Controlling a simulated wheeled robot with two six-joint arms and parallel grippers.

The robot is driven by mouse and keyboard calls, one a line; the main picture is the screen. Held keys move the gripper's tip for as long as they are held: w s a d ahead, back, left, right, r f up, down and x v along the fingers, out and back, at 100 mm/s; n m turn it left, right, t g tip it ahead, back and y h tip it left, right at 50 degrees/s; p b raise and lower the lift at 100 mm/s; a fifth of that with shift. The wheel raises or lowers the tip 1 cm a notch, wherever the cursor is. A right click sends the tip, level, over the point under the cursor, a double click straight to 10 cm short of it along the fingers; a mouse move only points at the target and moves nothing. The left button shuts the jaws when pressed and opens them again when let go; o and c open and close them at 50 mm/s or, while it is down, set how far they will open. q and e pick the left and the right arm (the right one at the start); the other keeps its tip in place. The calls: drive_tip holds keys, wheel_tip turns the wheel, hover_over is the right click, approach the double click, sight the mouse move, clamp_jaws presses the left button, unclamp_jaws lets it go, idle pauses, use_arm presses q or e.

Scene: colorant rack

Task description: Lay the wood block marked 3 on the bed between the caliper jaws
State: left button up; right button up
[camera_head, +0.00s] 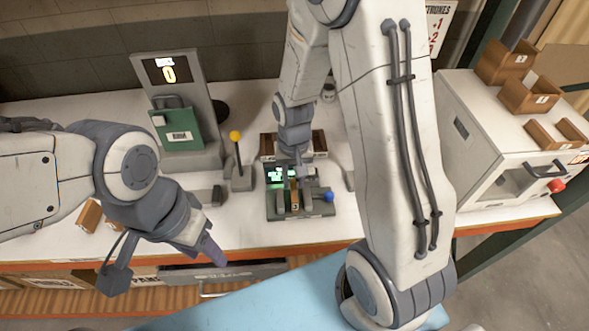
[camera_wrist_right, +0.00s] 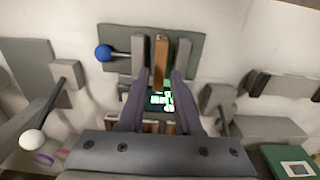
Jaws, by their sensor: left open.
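The wood block marked 3 (camera_head: 295,207) is between the two grey caliper jaws on the dark green caliper base (camera_head: 320,209). In the right wrist view the block (camera_wrist_right: 161,55) stands lengthwise between the grey jaws, with its near end toward my fingers. Whether it touches the bed is hard to tell. My right gripper (camera_wrist_right: 161,80) is open, with one finger on each side of the block's near end and a gap visible at the right finger. In the head view my right gripper (camera_head: 297,172) is just behind the block. My left gripper (camera_head: 212,252) is open and empty near the front edge.
A display stand reading 0 (camera_head: 168,73) holds a green panel at the back left. A yellow-knobbed lever (camera_head: 236,142) stands left of the caliper, and a blue knob (camera_head: 329,196) is at its right. A white cabinet (camera_head: 480,120) with wooden bins stands at right.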

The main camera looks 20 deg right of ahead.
sight(293, 191)
wheel_tip(293, 191, up, 5)
drive_tip(key=shift+a+f, duration=0.1)
drive_tip(key=shift+f, duration=0.1)
drive_tip(key=s+a+r+n, duration=0.4)
drive_tip(key=s+a+n, duration=0.1)
drive_tip(key=s, duration=0.4)
drive_tip(key=s+a+r+n+y, duration=0.1)
drive_tip(key=s+a+r+n, duration=0.4)
drive_tip(key=s+a, duration=0.2)
drive_tip(key=shift+s+r, duration=0.3)
drive_tip(key=shift+s, duration=0.8)
drive_tip(key=shift+b, duration=0.3)
